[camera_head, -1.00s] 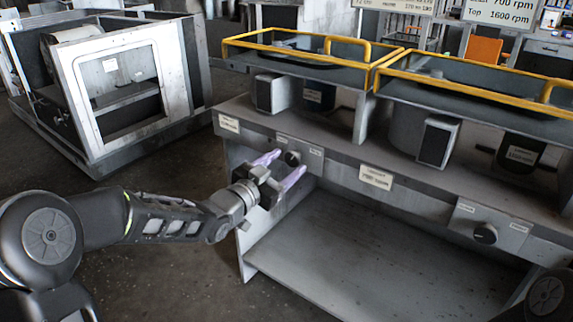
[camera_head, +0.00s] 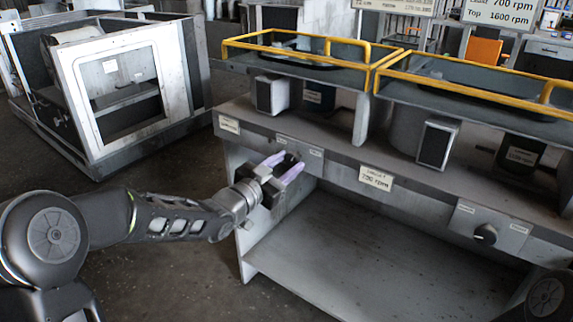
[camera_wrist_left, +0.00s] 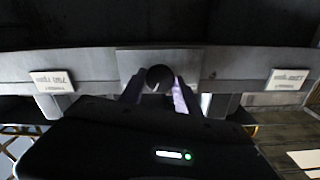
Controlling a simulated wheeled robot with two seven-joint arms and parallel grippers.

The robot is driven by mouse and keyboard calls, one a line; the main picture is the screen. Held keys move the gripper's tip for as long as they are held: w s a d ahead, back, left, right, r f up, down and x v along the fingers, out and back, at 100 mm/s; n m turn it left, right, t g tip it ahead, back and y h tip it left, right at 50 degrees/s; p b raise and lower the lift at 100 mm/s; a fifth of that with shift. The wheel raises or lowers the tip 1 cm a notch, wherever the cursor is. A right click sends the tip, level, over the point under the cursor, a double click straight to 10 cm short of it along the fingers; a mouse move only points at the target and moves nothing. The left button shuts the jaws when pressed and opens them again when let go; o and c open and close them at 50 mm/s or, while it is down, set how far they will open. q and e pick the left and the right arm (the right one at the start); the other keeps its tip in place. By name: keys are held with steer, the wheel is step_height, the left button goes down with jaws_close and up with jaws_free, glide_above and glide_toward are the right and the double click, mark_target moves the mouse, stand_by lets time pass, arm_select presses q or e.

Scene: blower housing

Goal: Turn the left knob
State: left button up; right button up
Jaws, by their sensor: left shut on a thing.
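The left knob (camera_wrist_left: 159,78) is a dark round knob on a grey plate on the bench's front rail. In the head view my left gripper (camera_head: 283,164) reaches it from the front left, with its pale purple fingers on either side of the knob, which they partly hide. In the left wrist view the gripper (camera_wrist_left: 159,92) has one finger on each side of the knob and is shut on it. The right knob (camera_head: 485,234) is dark and sits on its own plate further right on the rail. My right gripper is not in view.
The grey bench (camera_head: 340,240) has an open lower shelf. Yellow-railed glass guards (camera_head: 300,50) stand above it. A label reading about 700 rpm (camera_head: 376,178) is on the rail between the knobs. A white-framed machine housing (camera_head: 120,90) stands at the left, with open floor between.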

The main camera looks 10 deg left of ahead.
arm_select(q)
jaws_close()
steer(key=n+p, duration=0.1)
steer(key=n, duration=0.4)
steer(key=o, duration=1.1)
jaws_free()
steer(key=shift+o, duration=0.2)
steer(key=v, duration=0.7)
steer(key=shift+s+p, duration=0.3)
steer(key=shift+s, duration=0.05)
